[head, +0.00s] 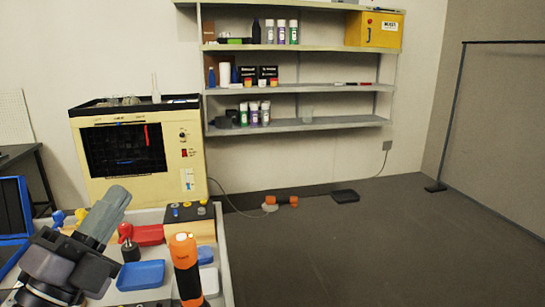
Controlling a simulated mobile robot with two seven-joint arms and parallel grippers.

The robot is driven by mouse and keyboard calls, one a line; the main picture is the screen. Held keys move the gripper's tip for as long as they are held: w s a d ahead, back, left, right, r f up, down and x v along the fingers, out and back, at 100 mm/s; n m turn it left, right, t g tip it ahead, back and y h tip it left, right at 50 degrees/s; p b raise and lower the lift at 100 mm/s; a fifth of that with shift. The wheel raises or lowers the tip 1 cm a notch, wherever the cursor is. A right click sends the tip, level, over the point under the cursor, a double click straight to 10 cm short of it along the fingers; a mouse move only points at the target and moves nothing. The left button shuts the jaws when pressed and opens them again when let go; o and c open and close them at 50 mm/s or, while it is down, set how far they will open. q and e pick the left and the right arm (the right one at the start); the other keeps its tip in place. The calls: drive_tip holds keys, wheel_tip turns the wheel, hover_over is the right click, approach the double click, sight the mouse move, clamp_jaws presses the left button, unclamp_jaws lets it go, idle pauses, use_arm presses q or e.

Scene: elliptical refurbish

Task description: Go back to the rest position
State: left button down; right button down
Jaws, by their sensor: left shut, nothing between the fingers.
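My left gripper (114,198) is at the lower left of the head view, above the left part of the light-grey work surface (225,275). Its grey fingers point up and to the right, and they are shut with nothing between them. The gripper overlaps the front of a cream machine in the picture; I cannot tell the gap between them. My right gripper is not in view.
Close to my left gripper are a red-knobbed tool (126,236), a red tray (149,235), a blue tray (141,275) and an upright orange-and-black cylinder (186,266). The cream machine (195,165) stands behind. Wall shelves (300,126) hold bottles. Floor at right is clear.

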use_arm(q)
drive_tip(key=s+a+f+n+g+y, duration=0.25)
drive_tip(key=f+n+g+y, duration=0.45)
drive_tip(key=f, duration=0.5)
drive_tip(key=s+a+f+n+g+y, duration=0.1)
drive_tip(key=a+f+n+g+y, duration=0.2)
drive_tip(key=f+n, duration=0.75)
drive_tip(key=s+d+f+n+g+h, duration=0.15)
drive_tip(key=s+f+g, duration=0.25)
drive_tip(key=s+f, duration=0.4)
drive_tip(key=s+d+f+n+g, duration=0.1)
drive_tip(key=s+d+f+g, duration=0.1)
drive_tip(key=s+f+g, duration=0.45)
drive_tip(key=w+d+f+t+h, duration=0.1)
drive_tip(key=w+d+f+t, duration=0.2)
drive_tip(key=f+t, duration=0.5)
drive_tip(key=shift+w+f+m, duration=0.4)
drive_tip(key=shift+f, duration=0.3)
drive_tip(key=shift+a+h, duration=0.15)
drive_tip(key=shift+h, duration=0.1)
